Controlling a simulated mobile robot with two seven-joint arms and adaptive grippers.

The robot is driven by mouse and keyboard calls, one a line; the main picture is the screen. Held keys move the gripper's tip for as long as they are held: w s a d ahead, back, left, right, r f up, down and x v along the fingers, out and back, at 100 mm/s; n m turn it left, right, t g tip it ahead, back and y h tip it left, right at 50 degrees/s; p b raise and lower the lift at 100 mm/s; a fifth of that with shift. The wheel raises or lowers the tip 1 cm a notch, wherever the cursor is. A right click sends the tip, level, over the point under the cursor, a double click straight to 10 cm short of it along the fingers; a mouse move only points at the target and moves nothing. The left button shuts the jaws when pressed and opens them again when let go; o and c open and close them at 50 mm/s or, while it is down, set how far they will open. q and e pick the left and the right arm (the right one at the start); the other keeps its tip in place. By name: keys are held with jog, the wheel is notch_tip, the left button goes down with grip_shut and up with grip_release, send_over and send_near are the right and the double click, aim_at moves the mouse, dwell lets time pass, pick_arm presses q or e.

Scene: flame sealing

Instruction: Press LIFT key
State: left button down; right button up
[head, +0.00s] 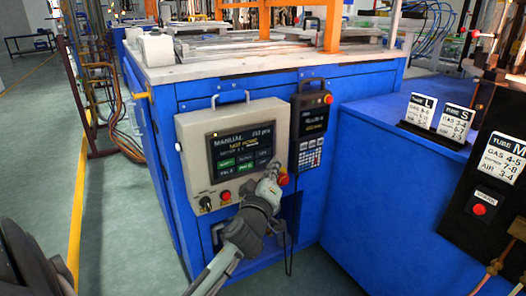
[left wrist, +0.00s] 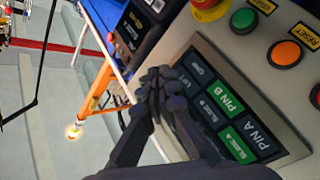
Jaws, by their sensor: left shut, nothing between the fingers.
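The grey control panel (head: 190,140) on the blue machine has a dark touch screen (head: 240,148) with several keys, some green. In the left wrist view the screen (left wrist: 285,148) appears turned, with PIN A (left wrist: 258,138) and PIN B (left wrist: 229,100) keys readable. My left gripper (head: 271,177) is shut and empty at the panel's lower right. Its closed fingertips (left wrist: 160,84) overlap the screen's edge in the left wrist view; I cannot tell whether they touch it. My right gripper is not in view.
A red button (head: 225,196) and a black knob (head: 206,203) sit below the screen. A black keypad pendant (head: 309,125) with a red button hangs to the right. A blue bench (head: 370,160) with tube cards stands further right. Open floor (head: 120,230) lies left.

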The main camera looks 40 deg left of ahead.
aim_at(270, 151)
pick_arm(q)
jog(key=shift+w+a, duration=0.3)
jog(key=shift+a, duration=0.4)
jog(key=shift+w+a, duration=0.3)
jog(key=shift+a, duration=0.4)
dwell(0.4)
jog(key=shift+w+a, duration=0.15)
jog(key=shift+a, duration=0.25)
jog(key=shift+w+a, duration=0.15)
jog(key=shift+a, duration=0.15)
dwell(0.5)
jog(key=shift+d, duration=0.15)
jog(key=shift+s+d, duration=0.35)
jog(key=shift+d, duration=0.3)
